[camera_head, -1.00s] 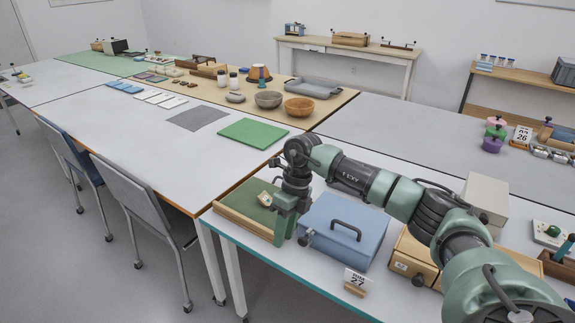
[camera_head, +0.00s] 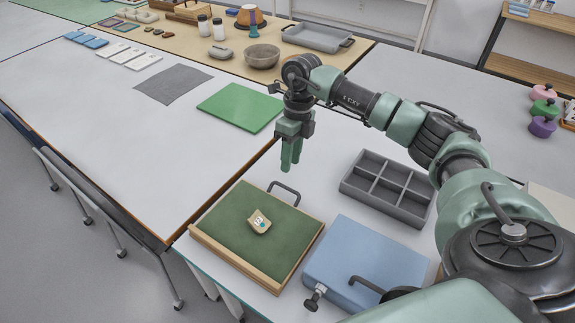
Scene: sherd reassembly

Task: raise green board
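A flat bright green board (camera_head: 241,108) lies on the white table, left of my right gripper. A wood-framed board with a dark green surface (camera_head: 230,205) lies at the near table's left edge, with a dark handle on its far side. A small tan sherd (camera_head: 259,221) with a pale label rests on it. My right gripper (camera_head: 291,166) hangs fingers down above the table, beyond the framed board and apart from both boards. Its two fingers look close together, nothing visible between them; the gap is unclear. My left gripper is out of view.
A grey compartment tray (camera_head: 388,187) stands right of the framed board. A blue case (camera_head: 365,262) with a dark handle lies in front of it. A grey mat (camera_head: 173,85) lies left of the bright green board. Bowls and jars stand at the back.

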